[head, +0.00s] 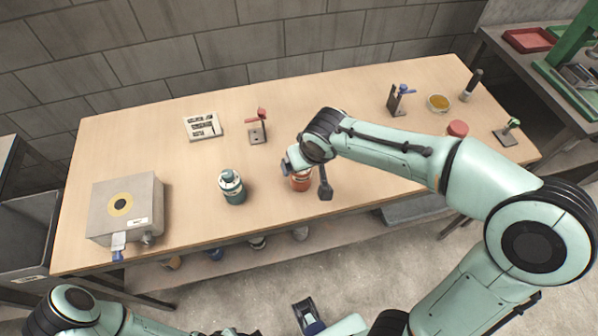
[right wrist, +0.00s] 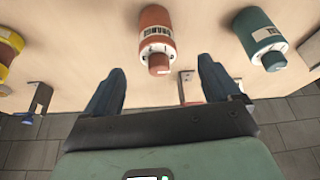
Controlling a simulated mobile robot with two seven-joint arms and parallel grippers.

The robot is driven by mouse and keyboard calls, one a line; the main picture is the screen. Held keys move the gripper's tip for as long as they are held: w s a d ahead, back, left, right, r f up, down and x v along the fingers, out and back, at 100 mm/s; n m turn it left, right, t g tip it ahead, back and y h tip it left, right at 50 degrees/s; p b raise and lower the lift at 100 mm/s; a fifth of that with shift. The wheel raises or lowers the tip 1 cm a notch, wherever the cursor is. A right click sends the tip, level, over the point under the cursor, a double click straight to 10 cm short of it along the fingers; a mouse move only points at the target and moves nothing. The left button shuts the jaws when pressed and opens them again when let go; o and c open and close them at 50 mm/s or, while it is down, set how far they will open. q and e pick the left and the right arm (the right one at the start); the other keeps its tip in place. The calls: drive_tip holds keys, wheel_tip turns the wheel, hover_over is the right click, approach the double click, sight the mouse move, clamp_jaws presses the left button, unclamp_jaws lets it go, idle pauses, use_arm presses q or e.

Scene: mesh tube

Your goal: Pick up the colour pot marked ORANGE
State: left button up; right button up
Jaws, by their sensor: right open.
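An orange pot (head: 300,182) stands on the wooden table near its front edge. In the right wrist view the orange pot (right wrist: 155,24) has a white label, too small to read, and an orange cap. My right gripper (head: 306,180) is open at this pot, and the arm partly hides it in the head view. In the right wrist view the open fingers (right wrist: 161,66) spread to either side of the pot's cap end, with visible gaps. My left arm shows at the bottom left of the head view; its gripper's jaws cannot be made out.
A teal pot (head: 232,188) stands left of the orange pot. A grey box (head: 127,208) is at the table's left end.

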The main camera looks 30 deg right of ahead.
sight(300, 182)
drive_tip(key=x, duration=0.4)
drive_tip(key=shift+x, duration=2.85)
drive_tip(key=shift+w+d+r, duration=0.1)
drive_tip(key=shift+w+d, duration=0.05)
drive_tip(key=shift+d, duration=0.05)
drive_tip(key=c, duration=1.1)
drive_tip(key=shift+c, duration=0.2)
drive_tip(key=shift+r, duration=0.1)
